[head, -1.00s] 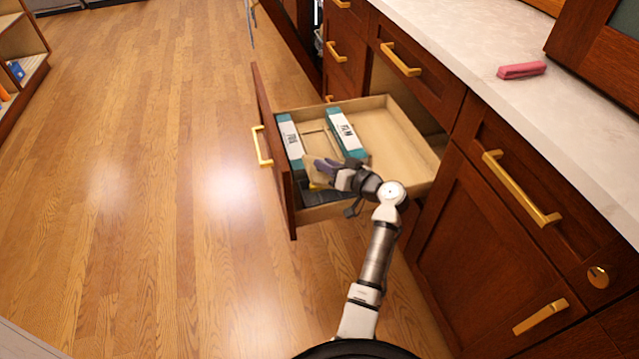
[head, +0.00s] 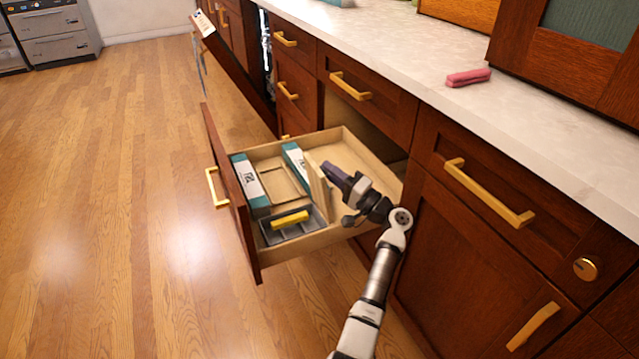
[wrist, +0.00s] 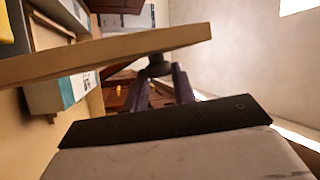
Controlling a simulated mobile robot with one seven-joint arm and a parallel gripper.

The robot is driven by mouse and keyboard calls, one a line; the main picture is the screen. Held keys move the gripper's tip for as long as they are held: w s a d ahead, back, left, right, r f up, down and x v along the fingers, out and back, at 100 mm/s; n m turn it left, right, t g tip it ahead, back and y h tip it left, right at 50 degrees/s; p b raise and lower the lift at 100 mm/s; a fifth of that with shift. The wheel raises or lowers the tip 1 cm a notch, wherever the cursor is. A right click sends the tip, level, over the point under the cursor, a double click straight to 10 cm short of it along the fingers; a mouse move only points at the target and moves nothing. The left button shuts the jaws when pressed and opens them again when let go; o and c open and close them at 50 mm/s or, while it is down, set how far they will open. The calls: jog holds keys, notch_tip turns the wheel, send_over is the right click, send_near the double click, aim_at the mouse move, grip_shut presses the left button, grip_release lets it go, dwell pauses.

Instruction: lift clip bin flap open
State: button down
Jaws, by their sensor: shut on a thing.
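The clip bin (head: 268,234) is a dark grey compartment at the near end of the open drawer. A yellow clip (head: 290,219) lies in it, uncovered. The light wood flap (head: 317,188) stands roughly upright at the right side of the bin. My gripper (head: 331,173) is on the flap's right side. In the wrist view the flap (wrist: 95,57) crosses the upper left, and my gripper (wrist: 161,72) is shut on a small dark knob (wrist: 158,68) on it.
Two teal-and-white boxes, one at the left (head: 250,182) and one at the back (head: 294,160), lie in the drawer (head: 325,236). The drawer's right part is bare. A pink cloth (head: 468,77) lies on the counter (head: 420,60). The floor at left is clear.

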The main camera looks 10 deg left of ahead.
jog(key=shift+w+d+f+m+t+b, duration=0.2)
jog(key=shift+w+d+m+t+b, duration=0.2)
jog(key=shift+d+m, duration=0.3)
jog(key=shift+w+d+f+m+t+b, duration=0.3)
jog(key=shift+d+m+t, duration=0.2)
jog(key=shift+m, duration=0.3)
jog(key=shift+r, duration=0.1)
jog(key=c, duration=1.1)
grip_release()
jog(key=shift+c, duration=0.2)
jog(key=shift+r, duration=0.1)
notch_tip(320, 180, up, 20)
jog(key=p, duration=0.2)
jog(key=shift+c, duration=0.5)
